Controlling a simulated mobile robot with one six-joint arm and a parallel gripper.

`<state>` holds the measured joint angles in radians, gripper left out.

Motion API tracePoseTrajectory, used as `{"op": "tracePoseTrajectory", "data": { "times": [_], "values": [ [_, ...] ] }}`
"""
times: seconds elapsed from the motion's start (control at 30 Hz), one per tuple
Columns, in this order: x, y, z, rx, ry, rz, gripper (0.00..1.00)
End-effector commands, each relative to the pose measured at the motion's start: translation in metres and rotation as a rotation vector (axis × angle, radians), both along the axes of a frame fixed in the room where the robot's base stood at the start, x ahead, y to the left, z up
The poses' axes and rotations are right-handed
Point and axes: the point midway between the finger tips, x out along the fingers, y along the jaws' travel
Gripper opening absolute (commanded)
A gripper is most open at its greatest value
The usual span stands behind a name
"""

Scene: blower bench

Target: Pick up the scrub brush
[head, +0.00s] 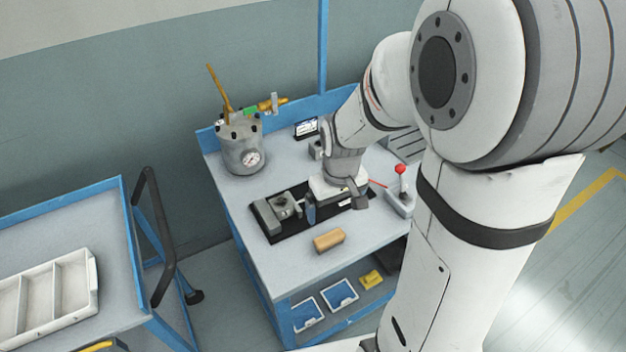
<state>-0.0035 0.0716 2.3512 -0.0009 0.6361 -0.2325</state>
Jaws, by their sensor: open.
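A tan, wood-coloured block (328,240), which looks like the scrub brush, lies on the bench top near its front edge. Its bristles cannot be made out. My gripper (336,204) is over the black mat, behind the block and slightly to its right in the picture. It is open, and the block is apart from it. The exact height of the fingers above the bench is hard to tell.
A grey vise-like fixture (268,216) stands on the black mat (292,233) left of my gripper. A pressure pot with a gauge (240,150) stands at the back left. A red-knobbed lever (400,183) is on the right. A cart with a white tray (45,300) stands left.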

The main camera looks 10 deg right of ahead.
Motion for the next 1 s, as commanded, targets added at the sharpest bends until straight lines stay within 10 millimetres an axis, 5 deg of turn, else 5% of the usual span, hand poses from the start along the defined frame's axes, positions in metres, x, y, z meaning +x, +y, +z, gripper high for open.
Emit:
{"op": "tracePoseTrajectory", "data": {
  "times": [0.03,0.2,1.0],
  "values": [
    [0.006,0.000,-0.024,-0.001,0.027,0.016,1.00],
    [0.020,0.000,-0.068,-0.003,0.067,0.062,1.00],
    [0.027,-0.001,-0.153,-0.003,0.086,0.080,1.00]
  ]
}}
